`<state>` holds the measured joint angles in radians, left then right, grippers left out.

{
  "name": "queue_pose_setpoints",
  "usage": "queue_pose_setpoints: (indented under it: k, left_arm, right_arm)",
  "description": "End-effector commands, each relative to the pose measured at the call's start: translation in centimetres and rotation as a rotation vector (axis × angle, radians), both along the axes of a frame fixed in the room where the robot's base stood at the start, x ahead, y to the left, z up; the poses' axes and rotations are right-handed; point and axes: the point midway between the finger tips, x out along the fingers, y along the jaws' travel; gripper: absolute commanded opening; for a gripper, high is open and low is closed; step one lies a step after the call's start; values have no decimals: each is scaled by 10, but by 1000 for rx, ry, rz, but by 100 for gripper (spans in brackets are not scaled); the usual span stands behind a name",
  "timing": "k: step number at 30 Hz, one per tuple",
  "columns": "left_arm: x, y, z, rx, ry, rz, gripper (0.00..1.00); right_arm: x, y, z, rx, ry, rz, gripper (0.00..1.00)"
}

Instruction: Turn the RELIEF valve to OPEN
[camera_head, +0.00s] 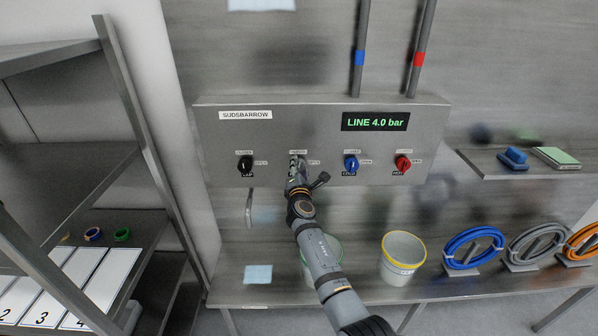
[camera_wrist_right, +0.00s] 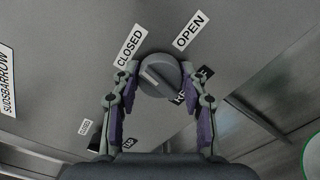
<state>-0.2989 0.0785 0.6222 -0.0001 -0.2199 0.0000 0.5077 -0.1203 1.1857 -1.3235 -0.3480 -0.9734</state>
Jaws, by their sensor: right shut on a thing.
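The steel panel (camera_head: 225,140) carries a row of knobs, and my right gripper (camera_head: 296,168) is at the second from the left, largely hiding it in the head view. In the right wrist view this knob is a round grey one (camera_wrist_right: 158,73) with a raised grip. A CLOSED label (camera_wrist_right: 130,45) is at its upper left and an OPEN label (camera_wrist_right: 189,30) at its upper right. My right gripper (camera_wrist_right: 160,68) is shut on the knob, one finger on each side. The knob's name label is mostly hidden by a finger. My left gripper is not in view.
A black knob (camera_head: 245,163) is left of my right gripper; blue (camera_head: 351,163) and red (camera_head: 403,163) knobs are to its right. The display (camera_head: 375,121) reads LINE 4.0 bar. A yellow-rimmed bucket (camera_head: 402,258) and coiled hoses (camera_head: 473,248) stand on the bench below.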

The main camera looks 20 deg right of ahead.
Motion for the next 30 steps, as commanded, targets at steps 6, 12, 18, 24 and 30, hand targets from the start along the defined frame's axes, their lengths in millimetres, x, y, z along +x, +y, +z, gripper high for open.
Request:
queue_pose_setpoints:
  k: [6,12,18,24,30]
  left_arm:
    - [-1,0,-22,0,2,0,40]
    - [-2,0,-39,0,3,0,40]
    - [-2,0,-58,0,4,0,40]
    - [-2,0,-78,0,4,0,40]
    - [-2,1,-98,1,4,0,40]
  right_arm:
    - [0,0,-6,192,-55,0,12]
    - [0,0,-7,375,-107,-1,12]
    - [0,0,-8,557,-160,0,12]
    - [0,0,-8,741,-213,0,12]
    - [0,0,-10,922,-264,-1,12]
